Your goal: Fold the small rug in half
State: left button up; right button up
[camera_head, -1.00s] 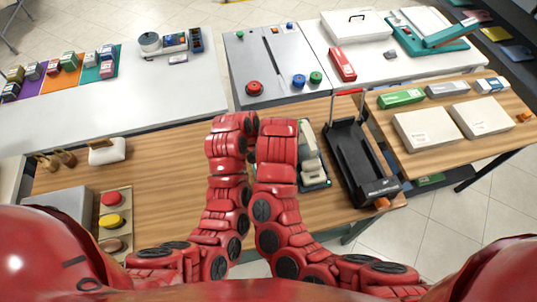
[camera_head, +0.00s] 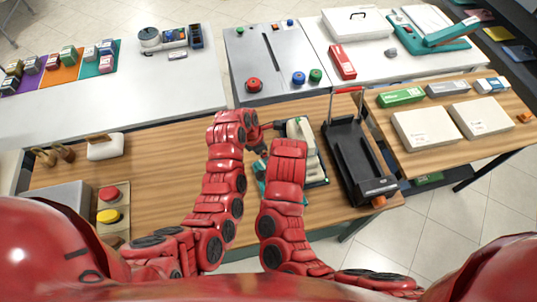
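No rug can be made out with certainty. A small teal patch (camera_head: 263,168) shows between my two forearms on the wooden table; it may be part of the rug, but my arms cover most of that area. My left arm reaches in from the left, and its dark gripper (camera_head: 263,134) points right, just above the teal patch and beside a pale device. Its fingers are too small and covered to tell open from shut. My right gripper is hidden behind its own red forearm.
The pale device (camera_head: 301,140) stands on a dark-edged tray right of my arms. A black tray with a red handle (camera_head: 360,165) is farther right. Red and yellow buttons (camera_head: 108,216) are at the left front. The wooden table's left middle (camera_head: 160,180) is clear.

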pick_arm(q)
jog(key=shift+o, duration=0.6)
jog(key=shift+w, duration=0.15)
pick_arm(e)
jog(key=shift+o, duration=0.6)
jog(key=shift+s+d, duration=0.2)
jog(key=shift+s, duration=0.1)
pick_arm(q)
jog(key=shift+r, duration=0.15)
pick_arm(e)
jog(key=shift+r, duration=0.15)
